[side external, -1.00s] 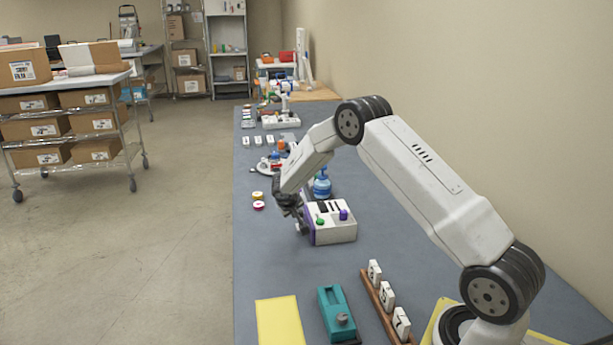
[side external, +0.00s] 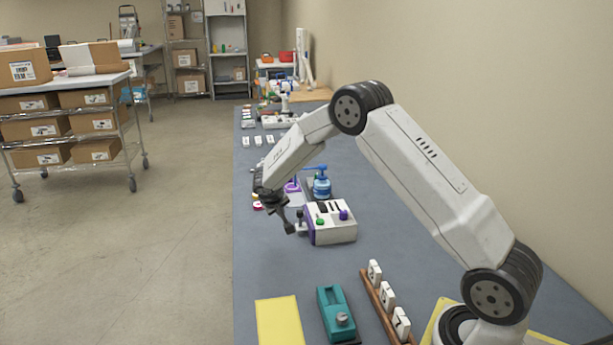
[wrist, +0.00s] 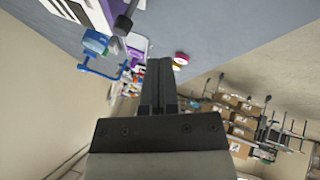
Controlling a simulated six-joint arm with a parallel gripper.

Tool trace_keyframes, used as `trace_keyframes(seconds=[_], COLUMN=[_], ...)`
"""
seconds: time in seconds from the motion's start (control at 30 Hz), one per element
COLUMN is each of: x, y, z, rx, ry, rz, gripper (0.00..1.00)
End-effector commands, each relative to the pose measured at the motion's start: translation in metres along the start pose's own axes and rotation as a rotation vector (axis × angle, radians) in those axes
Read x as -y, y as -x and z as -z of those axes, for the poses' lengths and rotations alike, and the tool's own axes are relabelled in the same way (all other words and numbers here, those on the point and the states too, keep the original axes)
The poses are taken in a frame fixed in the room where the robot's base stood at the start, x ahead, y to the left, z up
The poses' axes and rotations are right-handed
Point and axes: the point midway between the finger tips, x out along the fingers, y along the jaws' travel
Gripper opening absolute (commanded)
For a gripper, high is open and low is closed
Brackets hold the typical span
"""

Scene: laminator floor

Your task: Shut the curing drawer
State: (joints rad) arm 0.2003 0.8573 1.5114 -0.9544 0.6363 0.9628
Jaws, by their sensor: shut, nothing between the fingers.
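The white unit (side external: 333,228) with a purple left face stands on the grey-blue bench, with coloured knobs on its top. I take it to hold the curing drawer, but I cannot tell how far the drawer is out. A grey handle-like part (side external: 301,228) shows at its left face. In the wrist view my gripper (wrist: 158,62) is shut, and the unit's white and purple edge (wrist: 98,12) is at the top left.
A small roll (side external: 257,206) lies at the bench's left edge. A teal device (side external: 337,312), a yellow sheet (side external: 278,320) and a wooden rack (side external: 384,307) are in front. The bench right of the unit is clear.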

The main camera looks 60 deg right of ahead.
Motion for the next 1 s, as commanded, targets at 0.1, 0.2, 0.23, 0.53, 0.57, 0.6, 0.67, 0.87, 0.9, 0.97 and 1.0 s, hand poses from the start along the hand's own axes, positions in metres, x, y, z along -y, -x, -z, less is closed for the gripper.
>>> trace_keyframes(seconds=[0.1,0.2,0.23,0.53,0.57,0.6,0.67,0.87,0.9,0.97,1.0], x=[0.000,0.001,0.000,0.001,0.001,0.001,0.001,0.002,0.002,0.004,0.005], y=[0.019,0.032,0.035,0.056,0.056,0.057,0.057,0.061,0.063,0.068,0.072], z=[0.001,0.001,0.000,0.000,0.000,0.000,0.000,-0.004,-0.007,-0.013,-0.018], rx=[-0.003,-0.002,-0.002,-0.001,0.000,0.000,0.000,0.005,0.010,0.020,0.027], ry=[0.001,0.000,0.000,0.001,0.001,0.001,0.001,0.010,0.015,0.027,0.036], rz=[0.001,0.001,0.001,0.001,0.001,0.001,0.001,0.013,0.021,0.037,0.050], gripper=[0.00,0.00,0.00,0.00,0.00,0.00,0.00,0.00,0.00,0.00,0.00])
